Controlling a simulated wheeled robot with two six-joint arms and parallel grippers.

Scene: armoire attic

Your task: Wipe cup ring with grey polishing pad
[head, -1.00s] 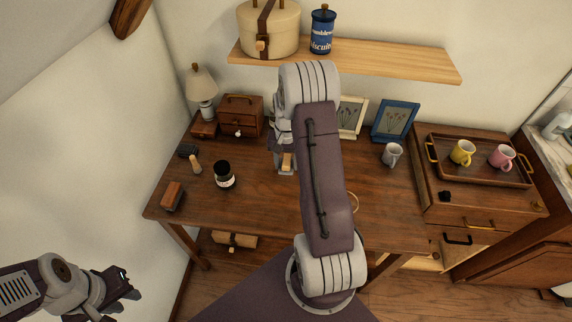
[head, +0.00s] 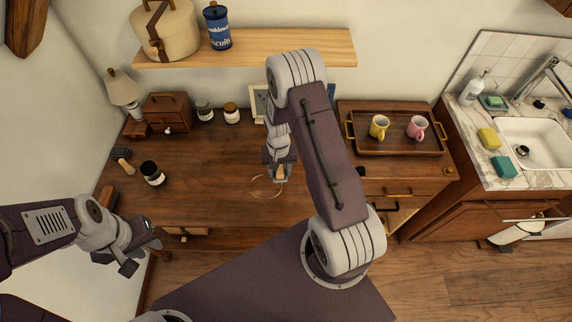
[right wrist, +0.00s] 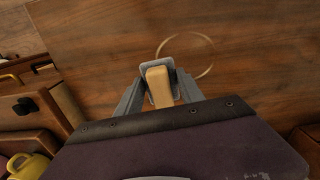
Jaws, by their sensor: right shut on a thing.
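The cup ring (head: 265,187) is a pale thin circle on the brown wooden desk, and it also shows in the right wrist view (right wrist: 209,60). My right gripper (head: 280,172) is shut on the tan handle of the grey polishing pad (right wrist: 158,84). The pad is beside the ring, to its right in the head view and close to its edge. I cannot tell whether the pad touches the desk. My left gripper (head: 142,257) is empty with its fingers apart, in front of the desk at the lower left.
On the desk (head: 215,160) are a dark jar (head: 153,174), a brush (head: 123,162), two small jars, a wooden box (head: 167,112) and a lamp. A tray (head: 350,131) with yellow and pink mugs stands right of the desk. The desk middle is clear.

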